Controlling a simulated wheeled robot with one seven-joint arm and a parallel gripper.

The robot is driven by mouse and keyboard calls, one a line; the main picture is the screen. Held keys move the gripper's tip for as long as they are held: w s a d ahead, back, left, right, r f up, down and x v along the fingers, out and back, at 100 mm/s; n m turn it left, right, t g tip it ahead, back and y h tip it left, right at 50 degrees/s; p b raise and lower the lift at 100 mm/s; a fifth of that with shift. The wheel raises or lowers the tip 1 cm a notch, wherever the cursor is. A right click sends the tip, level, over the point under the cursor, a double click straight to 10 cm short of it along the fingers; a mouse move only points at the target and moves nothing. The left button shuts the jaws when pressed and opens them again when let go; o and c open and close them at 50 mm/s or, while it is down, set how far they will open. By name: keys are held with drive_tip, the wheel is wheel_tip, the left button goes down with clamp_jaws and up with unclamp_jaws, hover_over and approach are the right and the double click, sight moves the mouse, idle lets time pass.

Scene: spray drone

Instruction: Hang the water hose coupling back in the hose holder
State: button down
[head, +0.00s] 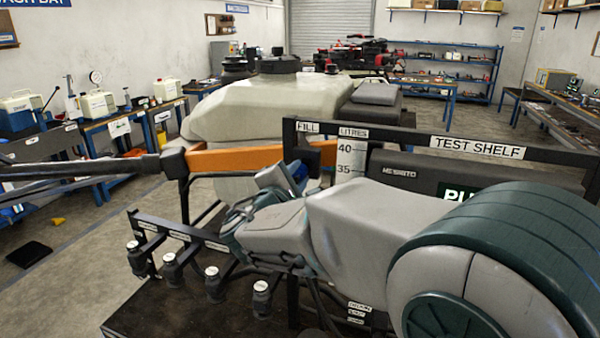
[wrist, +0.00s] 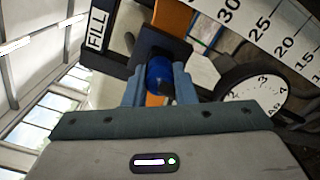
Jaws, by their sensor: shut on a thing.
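The water hose coupling (wrist: 158,73) is blue and sits between the two fingers of my gripper (wrist: 160,82) in the wrist view. My gripper is shut on it. In the head view my gripper (head: 283,177) is behind my own wrist, below the orange drone arm, and only a little blue shows beside a finger. A dark, square-edged part (wrist: 160,43) stands right beyond the coupling in the wrist view. I cannot tell whether it is the hose holder or whether the coupling touches it. The hose itself is not clearly visible.
The black frame with the FILL label (head: 307,127), the litre scale (head: 350,158) and a round gauge (wrist: 262,98) are close to my gripper. The drone's pale tank (head: 260,106) and orange arm (head: 225,159) are behind. A rail with several black fittings (head: 172,268) is lower left.

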sight(296, 176)
drive_tip(key=shift+b+v, duration=0.9)
drive_tip(key=shift+v, duration=2.05)
